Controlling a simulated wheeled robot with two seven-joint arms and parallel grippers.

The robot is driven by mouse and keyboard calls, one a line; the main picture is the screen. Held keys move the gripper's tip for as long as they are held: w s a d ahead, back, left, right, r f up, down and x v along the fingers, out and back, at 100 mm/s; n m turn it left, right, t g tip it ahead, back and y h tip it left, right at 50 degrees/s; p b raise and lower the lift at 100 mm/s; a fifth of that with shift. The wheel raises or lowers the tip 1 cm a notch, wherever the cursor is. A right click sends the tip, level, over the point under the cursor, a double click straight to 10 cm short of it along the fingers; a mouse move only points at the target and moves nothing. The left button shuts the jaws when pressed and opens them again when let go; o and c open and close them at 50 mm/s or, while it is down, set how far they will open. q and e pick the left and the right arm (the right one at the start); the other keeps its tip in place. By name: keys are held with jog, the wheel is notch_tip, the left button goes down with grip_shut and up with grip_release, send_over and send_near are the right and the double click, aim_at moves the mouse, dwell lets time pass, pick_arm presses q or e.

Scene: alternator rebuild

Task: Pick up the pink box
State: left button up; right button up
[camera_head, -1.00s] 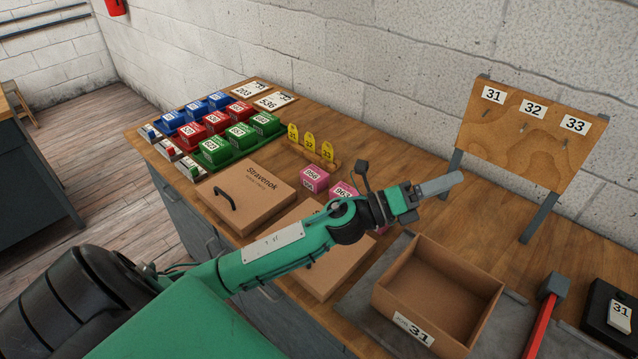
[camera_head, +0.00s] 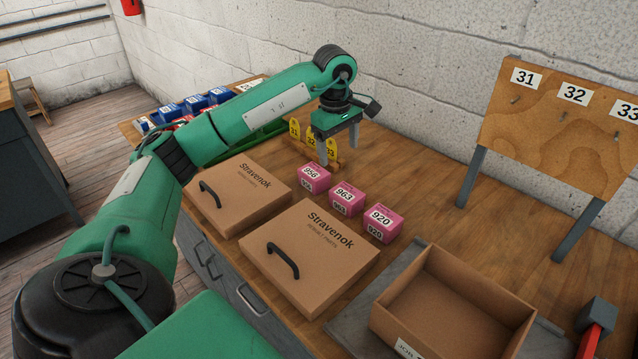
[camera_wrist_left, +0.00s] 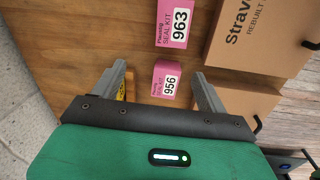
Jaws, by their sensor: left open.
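Three pink boxes stand in a row on the wooden bench: box 956 (camera_head: 314,178), box 963 (camera_head: 347,198) and box 920 (camera_head: 382,222). My left gripper (camera_head: 336,154) is open and empty, pointing down above the bench, just behind box 956. In the left wrist view, box 956 (camera_wrist_left: 165,82) shows between the open fingers (camera_wrist_left: 158,76), with box 963 (camera_wrist_left: 177,22) beyond it. Neither finger visibly touches a box. Box 920 is outside the wrist view. My right gripper is not in view.
Two brown Stravenok cartons (camera_head: 240,194) with black handles lie left of and in front of the pink boxes. Yellow numbered tags (camera_head: 312,142) stand close behind my gripper. An open cardboard box (camera_head: 455,300) is at right. The bench is clear behind boxes 963 and 920.

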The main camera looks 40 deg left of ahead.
pick_arm(q)
jog(key=r+g+y, duration=0.1)
jog(key=r+y, duration=0.1)
send_over(314, 171)
jog(key=s+d, duration=0.1)
jog(key=d, duration=0.1)
jog(key=f, duration=0.3)
jog(key=a+f, duration=0.1)
jog(key=f, duration=0.4)
jog(key=shift+w+a+f, duration=0.15)
jog(key=shift+f, duration=0.15)
jog(key=f, duration=0.5)
jog(key=shift+w+a+p, duration=0.3)
jog(key=shift+w+a, duration=0.05)
jog(key=shift+a, duration=0.05)
jog(key=c, duration=1)
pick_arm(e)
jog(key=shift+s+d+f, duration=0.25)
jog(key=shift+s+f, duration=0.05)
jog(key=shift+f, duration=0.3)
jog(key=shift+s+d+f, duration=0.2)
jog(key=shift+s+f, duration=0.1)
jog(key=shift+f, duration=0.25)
